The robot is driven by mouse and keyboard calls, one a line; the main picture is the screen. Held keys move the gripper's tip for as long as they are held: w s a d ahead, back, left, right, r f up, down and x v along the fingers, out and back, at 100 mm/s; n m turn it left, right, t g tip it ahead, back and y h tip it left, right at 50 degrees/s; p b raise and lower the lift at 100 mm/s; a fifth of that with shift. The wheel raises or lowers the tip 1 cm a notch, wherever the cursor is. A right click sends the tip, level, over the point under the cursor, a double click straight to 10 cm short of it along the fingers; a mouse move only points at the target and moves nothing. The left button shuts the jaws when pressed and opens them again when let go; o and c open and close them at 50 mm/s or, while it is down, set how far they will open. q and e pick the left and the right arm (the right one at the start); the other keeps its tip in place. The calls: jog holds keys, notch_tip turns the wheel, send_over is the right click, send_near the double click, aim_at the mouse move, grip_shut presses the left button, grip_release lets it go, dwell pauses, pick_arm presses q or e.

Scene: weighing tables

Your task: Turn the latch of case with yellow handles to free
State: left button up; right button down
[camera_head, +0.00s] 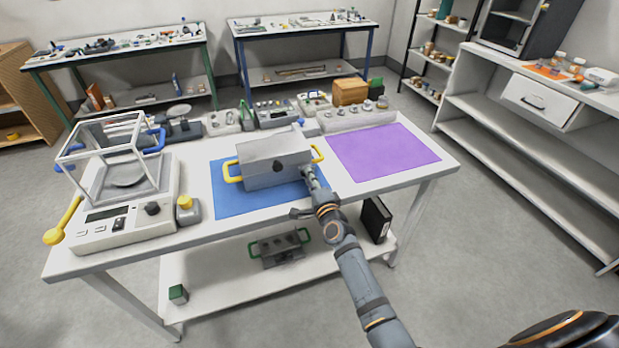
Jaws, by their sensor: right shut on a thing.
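The grey case with yellow handles (268,152) stands on the blue mat (222,204) on the near table. Its lid looks shut. Its left yellow handle (230,172) is free. A dark round latch knob (278,166) sits on the front face; its turn is too small to read. The fingertips are small and partly hidden against the handle. My left gripper is not in view.
A balance with a clear shield (120,205) stands left of the mat, with a yellow-topped weight (187,208) beside it. The purple mat (382,152) is bare. Small instruments line the table's back. A similar case with green handles (280,247) is on the lower shelf.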

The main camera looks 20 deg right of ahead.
jog(key=c, duration=1.4)
grip_release()
jog(key=shift+o, duration=0.2)
jog(key=s, duration=1.2)
jog(key=shift+d, duration=0.2)
